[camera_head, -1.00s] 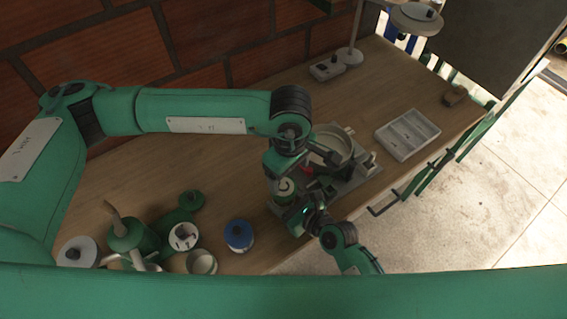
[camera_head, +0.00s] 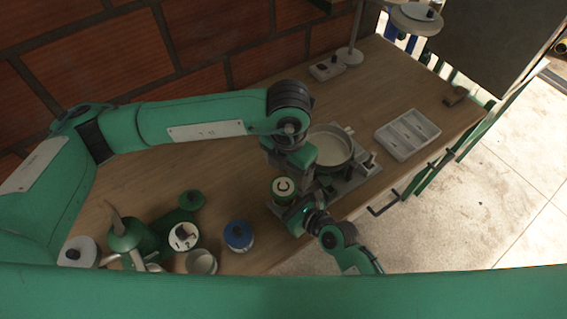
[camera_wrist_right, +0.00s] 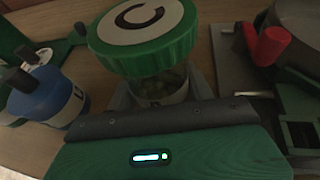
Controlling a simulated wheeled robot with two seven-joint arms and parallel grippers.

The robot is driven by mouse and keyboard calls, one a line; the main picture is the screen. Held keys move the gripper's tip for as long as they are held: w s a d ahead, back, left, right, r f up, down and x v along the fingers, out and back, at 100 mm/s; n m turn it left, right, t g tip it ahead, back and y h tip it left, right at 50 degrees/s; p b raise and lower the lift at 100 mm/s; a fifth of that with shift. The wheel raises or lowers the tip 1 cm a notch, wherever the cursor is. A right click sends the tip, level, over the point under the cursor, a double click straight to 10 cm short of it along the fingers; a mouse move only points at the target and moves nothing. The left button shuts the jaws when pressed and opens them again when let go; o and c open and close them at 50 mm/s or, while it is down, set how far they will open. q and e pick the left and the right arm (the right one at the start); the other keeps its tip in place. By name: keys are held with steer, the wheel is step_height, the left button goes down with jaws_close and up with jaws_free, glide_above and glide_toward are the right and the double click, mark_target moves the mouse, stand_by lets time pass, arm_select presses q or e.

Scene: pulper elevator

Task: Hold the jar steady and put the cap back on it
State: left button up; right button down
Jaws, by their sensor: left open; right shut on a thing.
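The jar (camera_wrist_right: 165,85) is clear, with greenish contents and a pale label, and stands upright. Its green ribbed cap (camera_wrist_right: 143,30), with a white disc marked C, sits on its mouth; the cap also shows in the head view (camera_head: 283,187). I cannot tell whether it is tightened. My right gripper (camera_head: 292,207) is shut on the jar body below the cap, with its pale fingers beside the jar in the right wrist view. My left gripper (camera_head: 303,185) is open and empty, just right of the cap and apart from it; its fingertips are partly hidden.
A round grey pan (camera_head: 330,148) on a stand is close behind my left gripper. A grey divided tray (camera_head: 408,134) lies at right.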

mark_target(283, 187)
arm_select(q)
steer(key=n, duration=0.6)
steer(key=shift+a+r+n, duration=0.15)
steer(key=shift+a+n, duration=0.05)
steer(key=shift+n, duration=0.1)
steer(key=n, duration=0.3)
steer(key=shift+w+a+r, duration=0.1)
steer(key=shift+a, duration=0.05)
steer(key=n, duration=0.4)
steer(key=shift+a+n, duration=0.15)
steer(key=shift+n, duration=0.25)
steer(key=shift+f, duration=3.95)
steer(key=shift+c, duration=0.5)
